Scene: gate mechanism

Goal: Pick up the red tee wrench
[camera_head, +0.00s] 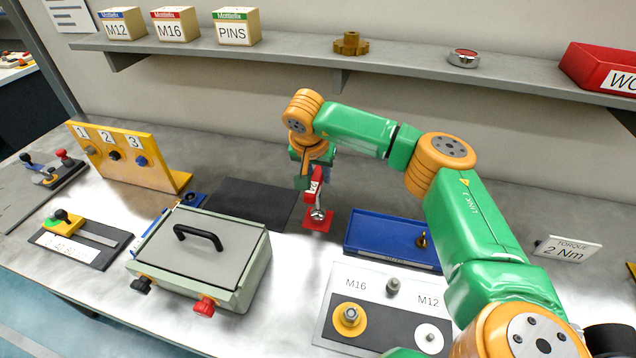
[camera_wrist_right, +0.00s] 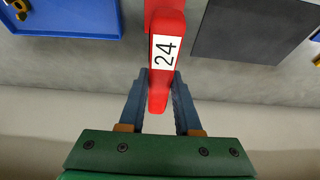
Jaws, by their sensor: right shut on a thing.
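The red tee wrench (camera_head: 314,185) has a red handle with a white label and a metal shaft, and stands over a small red base plate (camera_head: 318,221). In the right wrist view the red handle of the wrench (camera_wrist_right: 166,22) carries the number 24. My right gripper (camera_wrist_right: 161,92) is shut on the handle, with a blue finger on each side. In the head view the right gripper (camera_head: 314,172) is above the plate and partly hidden by its own arm. I cannot tell whether the wrench is lifted. My left gripper does not show.
A blue tray (camera_head: 370,232) lies right of the wrench, and a dark mat (camera_head: 245,198) lies left. A grey lidded box (camera_head: 200,245) stands at front left. A board labelled M16 and M12 (camera_head: 365,275) is in front. A shelf (camera_head: 400,68) runs along the back wall.

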